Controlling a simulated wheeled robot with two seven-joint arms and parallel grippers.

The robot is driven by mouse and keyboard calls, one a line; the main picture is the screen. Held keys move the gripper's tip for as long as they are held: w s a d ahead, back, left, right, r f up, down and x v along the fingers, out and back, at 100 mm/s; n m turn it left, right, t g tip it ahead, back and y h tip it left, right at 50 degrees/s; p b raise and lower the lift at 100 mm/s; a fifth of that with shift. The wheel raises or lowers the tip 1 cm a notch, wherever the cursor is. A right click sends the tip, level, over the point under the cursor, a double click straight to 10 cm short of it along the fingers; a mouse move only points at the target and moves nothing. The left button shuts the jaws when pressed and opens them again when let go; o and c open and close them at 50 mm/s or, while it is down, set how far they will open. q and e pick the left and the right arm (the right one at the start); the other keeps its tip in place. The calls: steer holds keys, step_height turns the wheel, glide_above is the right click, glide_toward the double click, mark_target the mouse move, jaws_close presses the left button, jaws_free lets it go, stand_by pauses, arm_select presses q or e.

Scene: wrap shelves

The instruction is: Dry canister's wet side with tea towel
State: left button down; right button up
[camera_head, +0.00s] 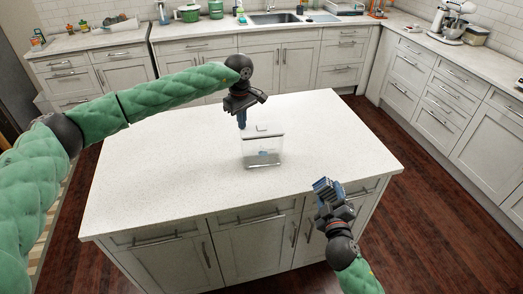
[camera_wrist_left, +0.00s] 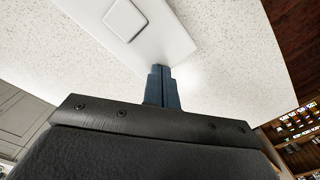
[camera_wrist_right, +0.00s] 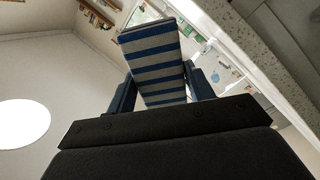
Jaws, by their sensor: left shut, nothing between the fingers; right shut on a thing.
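The clear canister (camera_head: 262,153) with a white lid stands upright on the white island top. A blue patch shows on its front side; I cannot tell if this is the wet area. My left gripper (camera_head: 242,124) is shut and empty, pointing down just behind the canister's lid. In the left wrist view the shut fingers (camera_wrist_left: 161,72) are close to the white lid (camera_wrist_left: 155,25), and I cannot tell if they touch it. My right gripper (camera_head: 327,189) is shut on the blue-and-white striped tea towel (camera_wrist_right: 157,62), held folded in front of the island's front edge, apart from the canister.
The island top (camera_head: 150,160) is otherwise clear, with free room left and right of the canister. Its front edge lies close to my right gripper. Counters with a sink (camera_head: 275,19), a green pot (camera_head: 188,13) and a stand mixer (camera_head: 455,20) run along the walls, away from the island.

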arm_select(q)
steer(key=shift+r+b, duration=0.55)
steer(key=shift+r, duration=2.35)
steer(key=shift+r, duration=0.15)
